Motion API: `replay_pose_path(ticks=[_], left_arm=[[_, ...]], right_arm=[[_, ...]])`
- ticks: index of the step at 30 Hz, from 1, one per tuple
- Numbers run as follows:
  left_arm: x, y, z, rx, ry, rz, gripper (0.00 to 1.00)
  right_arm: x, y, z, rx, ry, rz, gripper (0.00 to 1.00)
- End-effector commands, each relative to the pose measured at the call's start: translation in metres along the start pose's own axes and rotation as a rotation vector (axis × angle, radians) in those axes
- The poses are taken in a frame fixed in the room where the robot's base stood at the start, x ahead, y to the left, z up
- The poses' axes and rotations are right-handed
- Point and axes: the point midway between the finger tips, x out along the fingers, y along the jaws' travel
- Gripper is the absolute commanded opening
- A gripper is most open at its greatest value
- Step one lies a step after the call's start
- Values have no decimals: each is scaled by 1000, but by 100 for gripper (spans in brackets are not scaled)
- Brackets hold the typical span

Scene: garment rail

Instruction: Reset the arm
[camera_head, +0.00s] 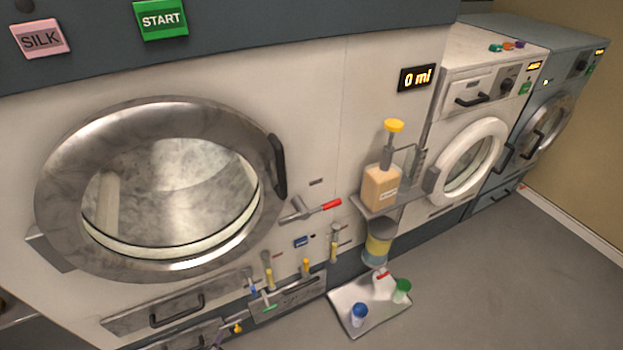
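Neither of my grippers nor any of my arms shows in the head view. A lever with a red handle (331,204) sticks out to the right of the large round door (168,190) on the big washing machine. The door is shut, with a black handle (277,165) at its right edge. A dispenser bottle (381,187) with a yellow top stands on a small grey shelf. A display (416,78) above it reads 0 ml.
A white tray (345,322) holds a blue-capped and a green-capped container. Two smaller machines stand at the right, one with a white round door (474,140). SILK (40,39) and START (161,18) buttons sit above the large door. Grey floor (490,270) is clear at the right.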

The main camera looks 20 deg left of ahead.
Motion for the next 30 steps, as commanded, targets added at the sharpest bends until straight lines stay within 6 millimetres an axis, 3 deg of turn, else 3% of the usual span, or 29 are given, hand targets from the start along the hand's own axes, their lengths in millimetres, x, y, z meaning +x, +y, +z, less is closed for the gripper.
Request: replay_pose_path(ticks=[1,3,9,13,17,18,26,30], left_arm=[[-26,-3,-22,-34,13,75,100],[-58,-1,-47,-72,11,181,100],[-138,0,-92,-119,-48,379,100],[-175,2,-92,-135,-146,442,100],[-191,10,-62,-195,-350,468,100],[-203,0,-74,-220,-346,463,100],[-250,-36,-112,-215,-341,463,100],[-282,-61,-138,-215,-341,463,100]], right_arm=[[-7,0,-2,1,0,-1,43],[-9,0,-3,1,0,-1,43],[-8,0,-3,2,0,-2,43],[-8,0,-3,2,0,-2,43],[-8,0,-3,2,0,-2,43],[-24,0,-8,2,-4,-2,43],[-94,3,-30,2,2,-2,43],[-140,5,-45,2,1,-1,43]])
